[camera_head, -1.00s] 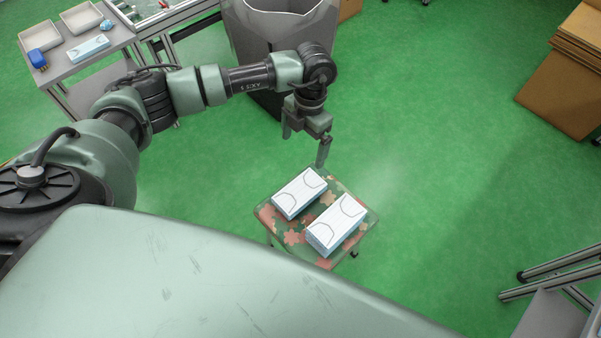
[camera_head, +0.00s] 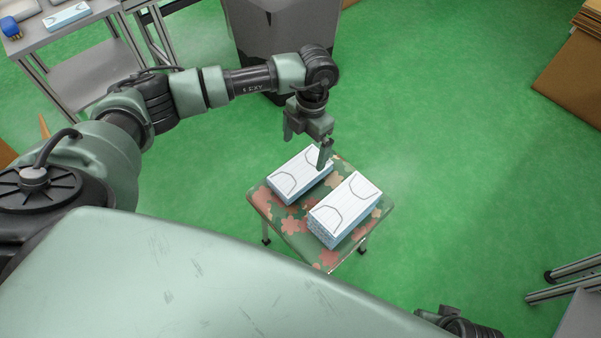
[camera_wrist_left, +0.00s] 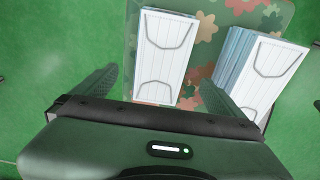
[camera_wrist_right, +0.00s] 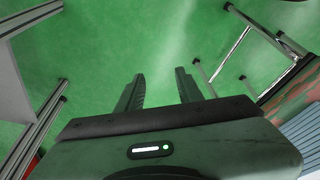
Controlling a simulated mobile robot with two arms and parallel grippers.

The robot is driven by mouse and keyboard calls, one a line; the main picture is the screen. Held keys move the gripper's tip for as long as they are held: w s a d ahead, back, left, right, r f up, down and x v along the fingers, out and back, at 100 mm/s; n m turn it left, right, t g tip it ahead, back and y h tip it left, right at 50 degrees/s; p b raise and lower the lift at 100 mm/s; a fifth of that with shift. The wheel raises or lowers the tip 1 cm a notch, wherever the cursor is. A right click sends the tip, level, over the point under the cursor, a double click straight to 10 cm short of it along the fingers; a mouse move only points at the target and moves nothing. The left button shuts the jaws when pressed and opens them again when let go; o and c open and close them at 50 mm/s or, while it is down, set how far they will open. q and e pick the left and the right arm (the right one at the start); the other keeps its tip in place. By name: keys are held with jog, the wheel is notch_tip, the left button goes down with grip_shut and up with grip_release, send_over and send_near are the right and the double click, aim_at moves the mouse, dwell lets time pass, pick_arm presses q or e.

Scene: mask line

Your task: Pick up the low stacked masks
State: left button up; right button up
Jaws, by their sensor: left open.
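Two stacks of white-and-blue masks lie on a small camouflage-patterned stool (camera_head: 290,222). The low stack (camera_head: 298,176) is on the left; the taller stack (camera_head: 345,206) is on the right. My left gripper (camera_head: 307,150) is open and empty above the low stack, with one finger overlapping its far corner in the head view. In the left wrist view the low stack (camera_wrist_left: 166,50) lies between the open fingers, and the taller stack (camera_wrist_left: 268,68) is to the right, partly behind a finger. My right gripper (camera_wrist_right: 160,78) is open and empty over floor.
A large grey bin (camera_head: 280,35) stands behind the stool. A grey side table (camera_head: 45,30) at the upper left holds a blue-and-white pack. Cardboard (camera_head: 575,75) is at the upper right and a metal frame (camera_head: 570,285) at the lower right. Green floor between is clear.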

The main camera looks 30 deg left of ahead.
aim_at(301, 169)
pick_arm(q)
notch_tip(301, 169, down, 2)
jog(key=shift+f+b, duration=0.25)
jog(key=shift+b, duration=0.2)
jog(key=f, duration=0.3)
jog(key=s+f+b, duration=0.1)
jog(key=f, duration=0.2)
jog(key=shift+s+a+f, duration=0.15)
jog(key=shift+f, duration=0.2)
jog(key=c, duration=1.3)
jog(key=shift+r, duration=0.1)
pick_arm(e)
jog(key=v, duration=0.6)
jog(key=shift+r, duration=0.3)
pick_arm(q)
jog(key=shift+r, duration=0.1)
pick_arm(e)
jog(key=shift+w+d, duration=0.1)
